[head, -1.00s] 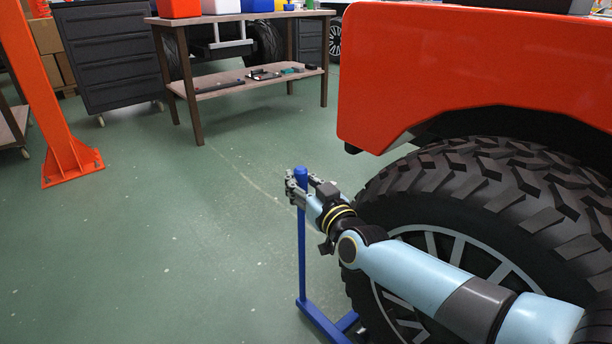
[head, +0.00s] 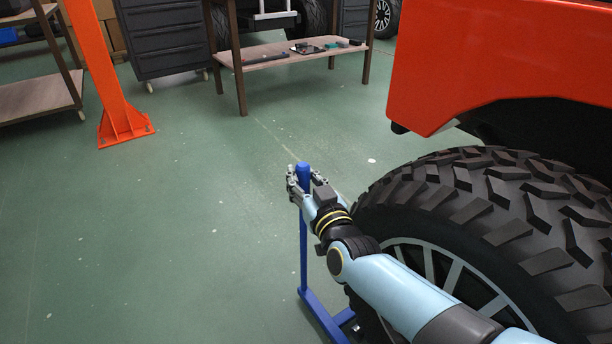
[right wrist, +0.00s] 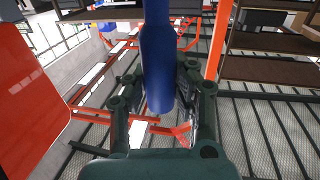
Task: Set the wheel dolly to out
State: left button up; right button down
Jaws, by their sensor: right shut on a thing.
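The blue wheel dolly (head: 304,252) has an upright post and a low base on the floor, close beside the big black tyre (head: 490,215). My right gripper (head: 303,182) is shut on the top of the dolly's post. In the right wrist view the blue post (right wrist: 158,60) stands between the two dark fingers (right wrist: 160,105) of the same gripper. My forearm hides part of the wheel and of the dolly's base. My left gripper is not in view.
The orange-red vehicle body (head: 480,60) overhangs the tyre at the right. An orange post (head: 97,75) stands at the left, near a dark drawer cabinet (head: 165,40) and a wooden workbench (head: 290,58). The green floor (head: 170,240) left of the dolly is clear.

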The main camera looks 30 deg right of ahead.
jog(key=c, duration=1.6)
grip_release()
jog(key=shift+s+a+f, duration=0.15)
jog(key=shift+s+f, duration=0.05)
jog(key=shift+f, duration=0.05)
jog(key=o, duration=0.5)
jog(key=shift+a+r, duration=0.1)
jog(key=shift+a, duration=0.1)
jog(key=shift+o, duration=0.4)
jog(key=shift+w+d+r, duration=0.1)
jog(key=s+a, duration=0.1)
jog(key=s, duration=1.1)
jog(key=shift+a, duration=0.2)
